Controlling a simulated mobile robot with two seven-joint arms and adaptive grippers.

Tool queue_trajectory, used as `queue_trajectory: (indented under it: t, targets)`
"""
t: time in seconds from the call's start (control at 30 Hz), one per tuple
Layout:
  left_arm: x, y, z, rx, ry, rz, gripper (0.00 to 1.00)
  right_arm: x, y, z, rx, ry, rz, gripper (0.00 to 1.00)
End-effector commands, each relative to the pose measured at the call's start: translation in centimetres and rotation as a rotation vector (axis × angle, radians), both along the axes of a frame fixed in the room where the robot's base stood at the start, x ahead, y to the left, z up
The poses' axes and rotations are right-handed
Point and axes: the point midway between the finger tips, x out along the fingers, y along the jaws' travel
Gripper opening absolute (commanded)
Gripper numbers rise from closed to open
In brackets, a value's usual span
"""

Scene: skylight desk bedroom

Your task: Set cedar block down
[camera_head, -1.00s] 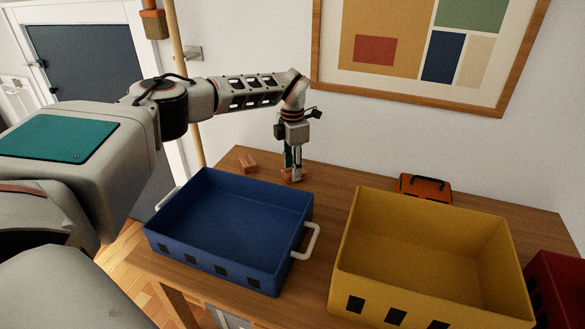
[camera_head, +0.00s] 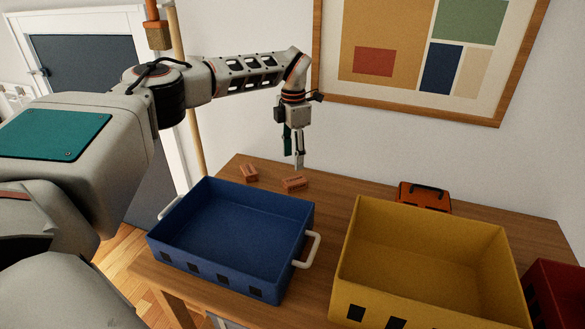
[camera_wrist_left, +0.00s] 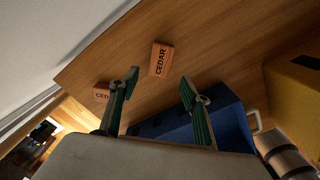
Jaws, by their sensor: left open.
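Two reddish-brown cedar blocks lie on the wooden desk behind the blue bin. One block (camera_head: 293,184) is just below my left gripper (camera_head: 299,166), apart from it; the other block (camera_head: 250,173) lies to its left, nearer the desk's corner. In the left wrist view, one block (camera_wrist_left: 161,59) shows its CEDAR label beyond the fingertips. The other block (camera_wrist_left: 102,92) is partly hidden behind the left finger. My left gripper (camera_wrist_left: 158,82) is open and empty, its fingers spread above the desk. My right gripper is not in view.
A blue bin (camera_head: 219,262) with white handles stands in front of the blocks. A yellow bin (camera_head: 420,293) is to its right, with an orange case (camera_head: 425,196) behind it and a red bin (camera_head: 557,290) at the far right. The wall is close behind the desk.

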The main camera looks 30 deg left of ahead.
Motion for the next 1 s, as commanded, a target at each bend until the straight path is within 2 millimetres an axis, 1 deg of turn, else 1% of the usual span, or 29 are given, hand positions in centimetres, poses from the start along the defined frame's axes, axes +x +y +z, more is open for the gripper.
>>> queue_trajectory:
  t: [0.03,0.1,0.23,0.4,0.9,0.97,1.0]
  targets:
    - [0.1,0.0,1.2,0.000,-0.004,0.000,0.47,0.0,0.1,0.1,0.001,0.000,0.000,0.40]
    - [0.0,0.0,2.2,0.001,-0.003,-0.001,0.47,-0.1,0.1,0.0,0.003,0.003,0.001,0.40]
    - [0.0,0.0,3.4,0.000,-0.001,-0.001,0.47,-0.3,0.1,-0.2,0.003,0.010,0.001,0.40]
    - [0.0,0.0,3.9,0.000,0.001,-0.001,0.47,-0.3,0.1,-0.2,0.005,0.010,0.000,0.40]
    - [0.0,0.0,4.0,0.000,0.000,0.000,0.47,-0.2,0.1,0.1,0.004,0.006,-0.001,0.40]
    - [0.0,0.0,4.6,0.000,-0.004,0.000,0.47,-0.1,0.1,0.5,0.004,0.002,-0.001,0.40]
    - [0.0,0.0,5.4,0.000,-0.009,0.000,0.47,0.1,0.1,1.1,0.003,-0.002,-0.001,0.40]
